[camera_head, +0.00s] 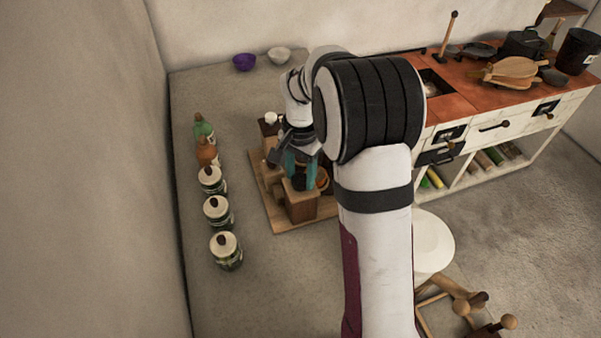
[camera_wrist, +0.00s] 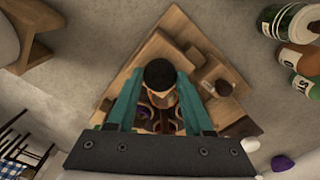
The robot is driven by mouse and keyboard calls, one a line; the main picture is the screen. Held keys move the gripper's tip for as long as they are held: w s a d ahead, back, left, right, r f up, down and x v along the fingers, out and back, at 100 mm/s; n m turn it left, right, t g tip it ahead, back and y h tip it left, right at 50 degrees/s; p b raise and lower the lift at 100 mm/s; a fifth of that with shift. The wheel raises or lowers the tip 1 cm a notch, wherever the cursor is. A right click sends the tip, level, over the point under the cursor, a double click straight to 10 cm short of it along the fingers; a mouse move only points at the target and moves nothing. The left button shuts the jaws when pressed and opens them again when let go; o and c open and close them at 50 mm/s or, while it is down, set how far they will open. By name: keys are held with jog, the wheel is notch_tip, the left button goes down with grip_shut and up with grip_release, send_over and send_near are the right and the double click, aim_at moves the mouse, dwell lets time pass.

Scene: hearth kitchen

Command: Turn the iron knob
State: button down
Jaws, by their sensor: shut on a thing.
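The iron knob (camera_wrist: 160,72) shows in the wrist view as a dark, rounded top at the centre. It stands over a wooden device on a wooden board (camera_wrist: 115,100). My gripper (camera_wrist: 159,80) has its two teal fingers closed on either side of the knob. In the head view my gripper (camera_head: 301,165) comes down over the wooden device (camera_head: 299,206), and the knob cannot be made out there. How far the knob is turned cannot be told.
Lidded jars (camera_head: 226,250) and bottles (camera_head: 207,152) stand in a row at the left. A purple bowl (camera_head: 243,62) and a pale bowl (camera_head: 279,55) sit at the back. A counter (camera_head: 468,100) with pans is at the right. The grey surface in front of the jars is clear.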

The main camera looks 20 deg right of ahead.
aim_at(301, 179)
dwell(0.4)
jog(key=shift+c, duration=1.5)
grip_release()
jog(key=shift+r, duration=0.1)
notch_tip(301, 179, up, 16)
jog(key=shift+f, duration=0.2)
jog(key=s+a+f+n, duration=0.1)
jog(key=s+a+f, duration=0.1)
jog(key=s, duration=0.7)
jog(key=s+a+f+n+y, duration=0.1)
jog(key=s+a+f+n, duration=0.1)
jog(key=s, duration=0.8)
jog(key=s+a+f+n, duration=0.2)
jog(key=s+a, duration=0.3)
jog(key=s, duration=0.5)
jog(key=shift+a+f+y, duration=0.15)
jog(key=shift+f+y, duration=0.25)
jog(key=shift+f, duration=0.3)
